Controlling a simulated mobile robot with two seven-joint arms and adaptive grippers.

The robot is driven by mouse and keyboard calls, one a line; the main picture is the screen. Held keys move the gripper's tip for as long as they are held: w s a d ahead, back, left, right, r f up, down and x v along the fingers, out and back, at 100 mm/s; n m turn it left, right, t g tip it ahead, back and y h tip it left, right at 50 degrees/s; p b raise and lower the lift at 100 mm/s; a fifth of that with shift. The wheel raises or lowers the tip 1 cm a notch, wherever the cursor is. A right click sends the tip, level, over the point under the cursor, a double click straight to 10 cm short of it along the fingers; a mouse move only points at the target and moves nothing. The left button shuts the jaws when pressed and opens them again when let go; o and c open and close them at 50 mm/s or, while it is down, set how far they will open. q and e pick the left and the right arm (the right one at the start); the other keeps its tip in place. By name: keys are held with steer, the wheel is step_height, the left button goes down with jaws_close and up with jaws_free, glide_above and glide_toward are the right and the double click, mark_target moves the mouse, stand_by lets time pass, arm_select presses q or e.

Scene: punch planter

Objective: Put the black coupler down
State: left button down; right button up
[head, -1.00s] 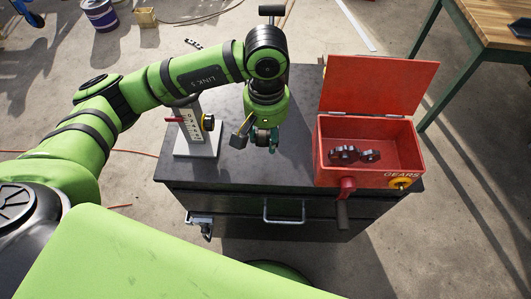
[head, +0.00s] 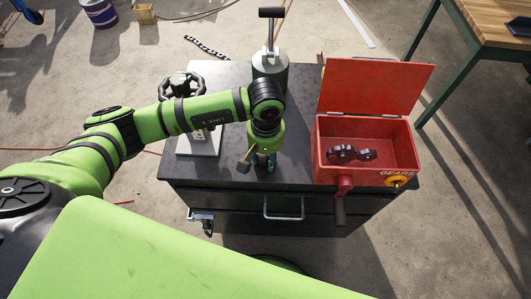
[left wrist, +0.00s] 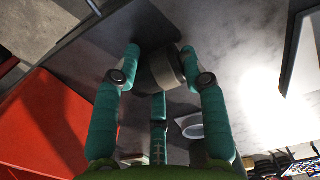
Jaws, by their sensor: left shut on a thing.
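The black coupler (left wrist: 164,68) is a short dark cylinder between the teal fingers in the left wrist view. My left gripper (head: 264,166) is shut on it, low over the dark cabinet top (head: 295,170), left of the red box. The gripper's fingers also show in the left wrist view (left wrist: 160,75). In the head view my wrist and fingers mostly hide the coupler. I cannot tell whether it touches the top. My right gripper is not in view.
A red box (head: 324,160) with its lid open stands at right, dark parts inside and a crank in front. A black handwheel (head: 182,86) on a pale stand is at left. A grey cylinder with a T-handle (head: 270,68) stands behind.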

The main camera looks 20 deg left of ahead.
arm_select(q)
steer(key=shift+f, duration=0.15)
steer(key=c, duration=0.7)
jaws_free()
steer(key=shift+r, duration=0.5)
step_height(320, 180, up, 12)
steer(key=b, duration=0.3)
steer(key=shift+w+f, duration=0.1)
steer(key=shift+f, duration=0.15)
